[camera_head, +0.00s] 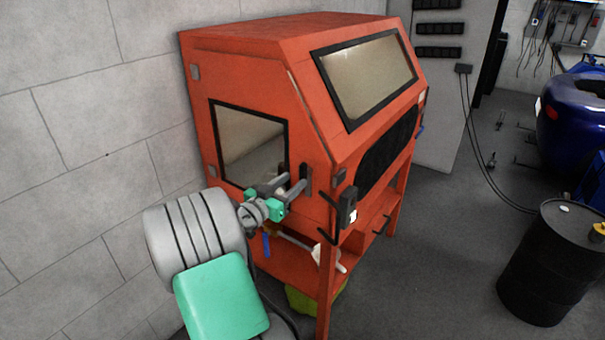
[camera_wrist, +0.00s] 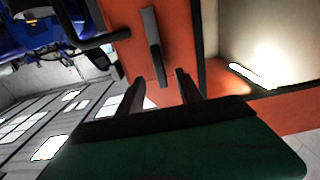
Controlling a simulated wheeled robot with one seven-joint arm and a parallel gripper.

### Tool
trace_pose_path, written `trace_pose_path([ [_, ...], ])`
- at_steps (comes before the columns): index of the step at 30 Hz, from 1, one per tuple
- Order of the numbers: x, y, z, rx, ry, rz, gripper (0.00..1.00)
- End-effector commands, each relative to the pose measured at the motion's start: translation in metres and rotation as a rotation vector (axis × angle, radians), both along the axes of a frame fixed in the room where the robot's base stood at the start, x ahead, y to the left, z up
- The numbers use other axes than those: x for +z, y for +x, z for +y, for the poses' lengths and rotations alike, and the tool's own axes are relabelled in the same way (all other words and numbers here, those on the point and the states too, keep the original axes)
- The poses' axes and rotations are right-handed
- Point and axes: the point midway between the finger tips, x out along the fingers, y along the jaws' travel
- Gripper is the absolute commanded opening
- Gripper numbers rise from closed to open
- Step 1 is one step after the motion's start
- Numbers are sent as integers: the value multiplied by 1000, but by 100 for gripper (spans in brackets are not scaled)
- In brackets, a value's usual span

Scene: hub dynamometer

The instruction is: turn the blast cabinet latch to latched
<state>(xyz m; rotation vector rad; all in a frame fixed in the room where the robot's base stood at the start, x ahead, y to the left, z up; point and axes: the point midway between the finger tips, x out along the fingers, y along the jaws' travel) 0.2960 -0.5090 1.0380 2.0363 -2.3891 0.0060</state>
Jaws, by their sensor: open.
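The blast cabinet (camera_head: 260,45) is a red-orange box on legs with a slanted front window and a side window. The latch (camera_head: 306,178) is a dark narrow handle on the side panel, between the side window and the front edge. In the wrist view the latch (camera_wrist: 153,42) stands lengthwise, slightly tilted, on the orange panel. My gripper (camera_head: 291,187) is at the side panel, close to the latch, with its fingers pointing at it. In the wrist view my gripper (camera_wrist: 159,80) is open, fingers apart and empty, with the latch's end just beyond the gap. Contact cannot be told.
A dark box (camera_head: 347,206) sticks out at the cabinet's front corner. The lower shelf (camera_head: 283,270) holds tools. A grey block wall (camera_head: 90,130) stands at the left. A black barrel (camera_head: 545,270) stands at the right, with clear floor (camera_head: 430,260) between.

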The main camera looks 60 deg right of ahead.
Motion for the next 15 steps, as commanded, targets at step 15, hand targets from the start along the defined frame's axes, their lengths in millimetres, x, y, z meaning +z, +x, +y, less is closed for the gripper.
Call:
trace_pose_path([
  [15,0,-9,-58,2,4,1,43],
])
